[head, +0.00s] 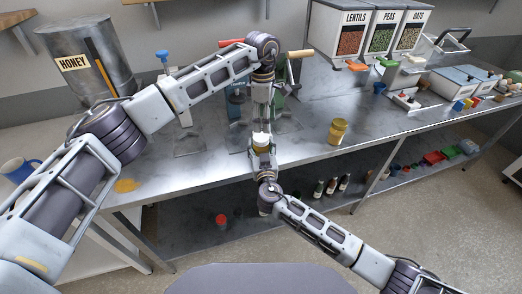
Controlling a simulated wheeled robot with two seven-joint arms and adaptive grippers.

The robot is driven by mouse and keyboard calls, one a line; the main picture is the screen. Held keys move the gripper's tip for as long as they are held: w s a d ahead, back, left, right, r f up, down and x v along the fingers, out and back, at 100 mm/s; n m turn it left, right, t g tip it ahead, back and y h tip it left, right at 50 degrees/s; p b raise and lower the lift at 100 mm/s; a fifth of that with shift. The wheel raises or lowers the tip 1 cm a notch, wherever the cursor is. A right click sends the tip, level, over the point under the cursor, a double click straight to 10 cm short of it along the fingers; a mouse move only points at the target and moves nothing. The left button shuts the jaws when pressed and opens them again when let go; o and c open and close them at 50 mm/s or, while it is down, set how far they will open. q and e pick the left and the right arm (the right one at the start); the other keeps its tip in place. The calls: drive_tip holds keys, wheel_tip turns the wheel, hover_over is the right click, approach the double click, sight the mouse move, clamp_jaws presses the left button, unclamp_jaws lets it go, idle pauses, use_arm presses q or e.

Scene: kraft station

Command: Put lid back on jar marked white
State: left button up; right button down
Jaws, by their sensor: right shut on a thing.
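My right gripper (262,150) is at the table's front edge, its arm coming up from the lower right. It is shut on a small pale, yellowish-white thing (261,139), probably a jar; no label is readable. My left gripper (262,122) points down directly above that thing, very close to it. Whether the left fingers are open or hold a lid is too small to tell. A yellow jar (337,131) stands upright on the table, to the right of both grippers. Its marking cannot be read.
The steel table (300,150) is clear around the yellow jar. Hand-cranked machines stand behind my grippers. Bins of lentils (338,35), peas and oats stand at the back right. Bottles (331,186) lie below on a shelf.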

sight(261, 136)
use_arm(q)
drive_tip(key=n, duration=0.7)
drive_tip(key=shift+w+a+r, duration=0.15)
drive_tip(key=shift+r, duration=0.2)
drive_tip(key=n, duration=0.6)
drive_tip(key=shift+w+a+r+n, duration=0.1)
drive_tip(key=shift+w+a+n, duration=0.1)
drive_tip(key=shift+n, duration=0.2)
drive_tip(key=n, duration=0.3)
drive_tip(key=shift+a+n, duration=0.1)
drive_tip(key=shift+n, duration=0.3)
drive_tip(key=n, duration=0.3)
drive_tip(key=shift+a+n+y, duration=0.1)
drive_tip(key=shift+n+y, duration=0.2)
drive_tip(key=shift+n, duration=0.1)
drive_tip(key=n, duration=0.7)
drive_tip(key=shift+f, duration=4)
